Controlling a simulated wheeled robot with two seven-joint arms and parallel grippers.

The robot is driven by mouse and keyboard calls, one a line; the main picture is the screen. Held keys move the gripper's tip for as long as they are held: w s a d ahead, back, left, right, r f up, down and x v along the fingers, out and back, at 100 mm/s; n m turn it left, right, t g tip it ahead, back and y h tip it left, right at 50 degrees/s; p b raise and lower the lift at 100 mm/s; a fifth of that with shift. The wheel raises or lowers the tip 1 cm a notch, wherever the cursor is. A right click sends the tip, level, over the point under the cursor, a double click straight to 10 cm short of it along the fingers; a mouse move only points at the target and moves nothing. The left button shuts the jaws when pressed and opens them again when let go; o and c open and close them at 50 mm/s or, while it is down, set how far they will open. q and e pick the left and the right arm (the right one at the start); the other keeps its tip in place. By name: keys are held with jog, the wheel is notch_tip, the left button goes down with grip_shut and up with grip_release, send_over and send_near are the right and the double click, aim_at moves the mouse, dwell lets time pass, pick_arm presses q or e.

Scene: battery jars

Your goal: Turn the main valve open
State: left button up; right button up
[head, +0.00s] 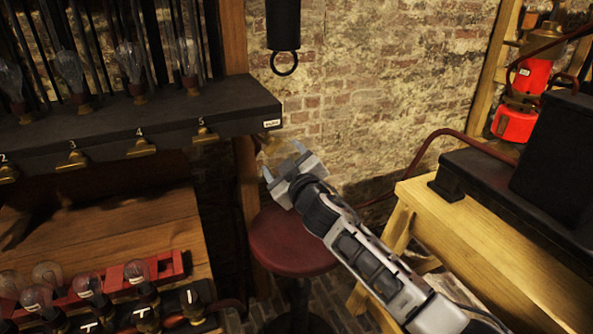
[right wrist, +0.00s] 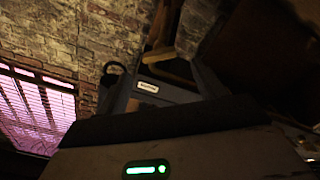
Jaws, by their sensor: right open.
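My right gripper (head: 283,161) is open and empty in the head view, reaching up and left from the lower right. Its fingertips are just right of the black shelf's end, below a small white label. A dim brass-coloured piece (head: 268,146) shows beside the fingertips. It may be the main valve, but it is too small and dark to be sure. In the right wrist view a brass-coloured bar (right wrist: 168,55) shows beyond my open fingers. I cannot tell whether the gripper touches it. My left gripper is not in view.
A black shelf (head: 225,112) with bulbs and numbered brass levers is at left. A black cylinder (head: 283,25) with a ring hangs above. A red stool (head: 290,243) stands below the gripper. A wooden bench (head: 440,225) and red apparatus (head: 530,80) are at right.

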jog(key=v, duration=0.7)
